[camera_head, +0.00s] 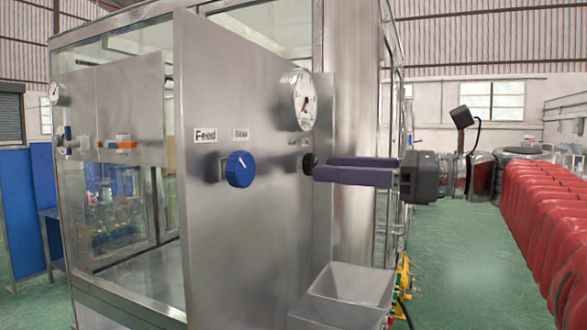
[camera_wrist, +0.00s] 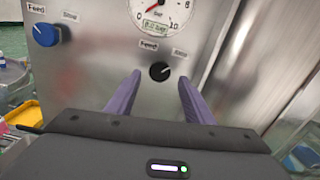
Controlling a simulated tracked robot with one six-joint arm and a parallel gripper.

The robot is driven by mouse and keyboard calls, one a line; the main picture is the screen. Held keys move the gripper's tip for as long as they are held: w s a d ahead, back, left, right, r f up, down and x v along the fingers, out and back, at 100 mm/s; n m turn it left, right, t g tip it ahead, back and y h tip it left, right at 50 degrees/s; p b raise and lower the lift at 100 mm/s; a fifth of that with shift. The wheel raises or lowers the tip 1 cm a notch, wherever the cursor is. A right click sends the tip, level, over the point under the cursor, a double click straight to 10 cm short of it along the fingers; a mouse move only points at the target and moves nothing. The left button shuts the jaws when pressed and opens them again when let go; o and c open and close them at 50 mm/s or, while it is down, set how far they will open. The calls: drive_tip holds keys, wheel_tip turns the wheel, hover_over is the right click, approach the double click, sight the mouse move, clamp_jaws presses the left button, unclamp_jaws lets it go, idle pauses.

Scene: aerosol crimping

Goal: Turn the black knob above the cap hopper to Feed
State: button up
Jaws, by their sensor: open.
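The black knob (camera_wrist: 160,71) is on the steel panel, below a dial gauge. Its white mark points up and to the right, towards the right-hand label (camera_wrist: 180,51) and away from the Feed label (camera_wrist: 148,45). In the head view the knob (camera_head: 308,163) is partly hidden by my fingertips, above the grey cap hopper (camera_head: 350,284). My gripper (camera_head: 322,168) is open and points at the panel. In the wrist view its two purple fingers (camera_wrist: 160,79) stand either side of the knob with gaps. I cannot tell whether the tips reach around it.
A blue knob (camera_head: 240,169) with its own Feed label (camera_head: 206,135) is left of the black one. The round gauge (camera_head: 304,99) is just above the black knob. Red containers (camera_head: 550,215) stand at the right. Green floor (camera_head: 460,265) is open between them and the machine.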

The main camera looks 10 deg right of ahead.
sight(307, 164)
drive_tip(key=shift+x, duration=1.55)
drive_tip(key=c, duration=1)
drive_tip(key=shift+a, duration=0.1)
drive_tip(key=shift+c, duration=0.3)
